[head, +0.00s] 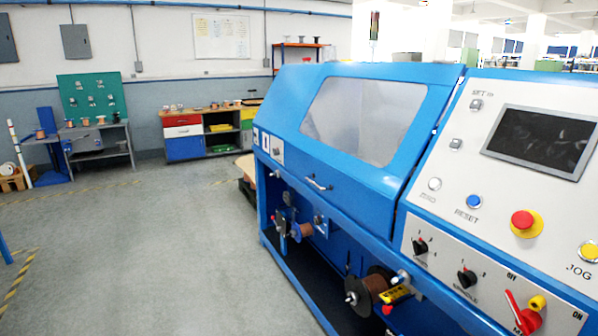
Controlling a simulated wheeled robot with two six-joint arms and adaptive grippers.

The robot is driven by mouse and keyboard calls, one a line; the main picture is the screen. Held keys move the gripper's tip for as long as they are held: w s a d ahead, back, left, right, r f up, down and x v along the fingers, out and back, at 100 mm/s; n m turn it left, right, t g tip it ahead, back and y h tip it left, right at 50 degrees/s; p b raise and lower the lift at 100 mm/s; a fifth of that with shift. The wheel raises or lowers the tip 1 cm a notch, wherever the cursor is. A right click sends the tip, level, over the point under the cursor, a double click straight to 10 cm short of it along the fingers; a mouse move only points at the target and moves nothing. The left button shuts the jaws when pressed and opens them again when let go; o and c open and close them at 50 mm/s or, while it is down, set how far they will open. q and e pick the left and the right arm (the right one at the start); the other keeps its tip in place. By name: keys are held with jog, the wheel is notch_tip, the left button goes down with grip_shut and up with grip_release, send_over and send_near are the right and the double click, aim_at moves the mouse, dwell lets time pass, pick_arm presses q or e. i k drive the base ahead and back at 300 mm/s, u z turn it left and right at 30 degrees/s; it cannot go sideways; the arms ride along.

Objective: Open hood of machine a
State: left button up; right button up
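A large blue machine (290,105) stands on the right side of the head view. Its sloped blue hood (405,180) has a grey see-through window (362,118) and looks shut. A small metal handle (319,184) sits on the hood's lower front face. No label in view tells whether this is machine a. Neither of my grippers is in view.
A control panel with a dark screen (540,140) and a red stop button (523,222) is at the right. Wire spools (372,286) sit below the hood. The grey floor (150,250) at left is clear. A workbench (95,145) and a coloured cabinet (185,147) stand at the back.

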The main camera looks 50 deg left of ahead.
aim_at(369, 193)
jog(key=u, duration=1.75)
jog(key=i, duration=2.3)
jog(key=z, duration=0.55)
